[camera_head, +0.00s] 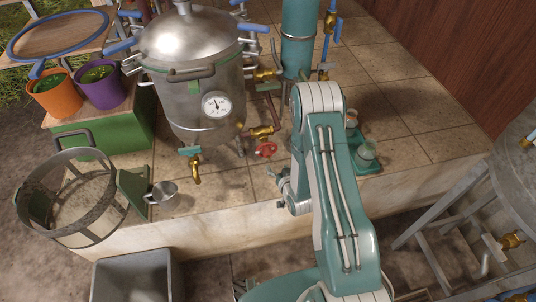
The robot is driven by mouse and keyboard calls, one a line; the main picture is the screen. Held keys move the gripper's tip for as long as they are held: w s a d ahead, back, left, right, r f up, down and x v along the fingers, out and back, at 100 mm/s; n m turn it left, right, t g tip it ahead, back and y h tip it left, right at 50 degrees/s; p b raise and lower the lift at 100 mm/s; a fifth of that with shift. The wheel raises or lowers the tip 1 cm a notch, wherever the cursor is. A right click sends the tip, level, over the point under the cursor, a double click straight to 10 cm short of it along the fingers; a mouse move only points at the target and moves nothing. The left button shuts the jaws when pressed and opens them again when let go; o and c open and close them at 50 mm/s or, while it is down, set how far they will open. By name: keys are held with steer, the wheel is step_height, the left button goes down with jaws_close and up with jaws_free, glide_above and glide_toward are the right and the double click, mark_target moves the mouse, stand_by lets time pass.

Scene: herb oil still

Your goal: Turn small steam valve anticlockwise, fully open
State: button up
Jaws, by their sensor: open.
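The steam valve is probably the small red handwheel (265,150) on a brass body (262,132), low at the right of the steel still pot (200,95). My gripper (280,190) shows at the left side of my teal arm, below and right of the red wheel. It is open and apart from the wheel, with nothing seen in it. My arm hides part of the gripper. The wheel's turning position cannot be told. Another brass tap with a teal handle (190,151) sits at the pot's lower front.
A metal cup (161,194) and a round mesh basket (70,200) stand left on the tiled platform (215,190). A teal column (299,40) rises behind my arm. A small teal tray (368,168) with a glass vessel lies right. A grey bin (135,278) stands below the platform edge.

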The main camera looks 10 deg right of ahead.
mark_target(269, 155)
steer(key=shift+m, duration=0.3)
steer(key=x, duration=1)
steer(key=shift+w+a+f, duration=0.1)
steer(key=shift+w+a, duration=0.05)
steer(key=shift+w, duration=0.1)
steer(key=c, duration=1.2)
